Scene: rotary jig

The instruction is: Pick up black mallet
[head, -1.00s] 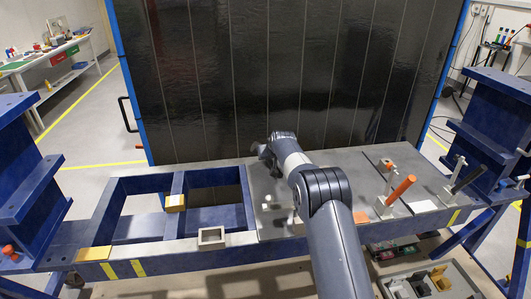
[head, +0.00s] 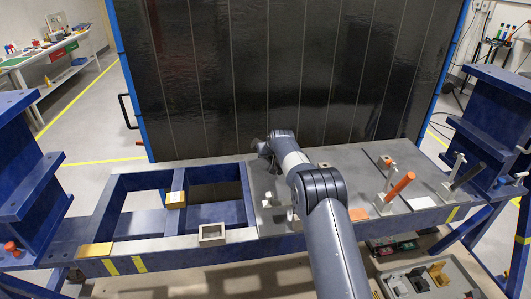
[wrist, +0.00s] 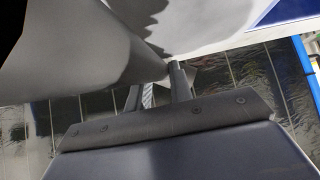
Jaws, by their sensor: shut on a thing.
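My gripper (wrist: 160,88) shows in the wrist view with its two dark fingers close together. It is shut on the black mallet, but only a small sliver shows at the fingers, and I cannot tell which part is held. In the head view my own arm hides the fingers and the mallet; the wrist is over the left part of the grey plate (head: 345,165).
An orange-handled clamp (head: 402,184) and a black-handled clamp (head: 468,176) stand on the right of the plate. A grey square block (head: 212,234) sits on the blue frame's front rail. A tall dark panel (head: 280,70) rises behind. A grey bin (head: 455,272) is at lower right.

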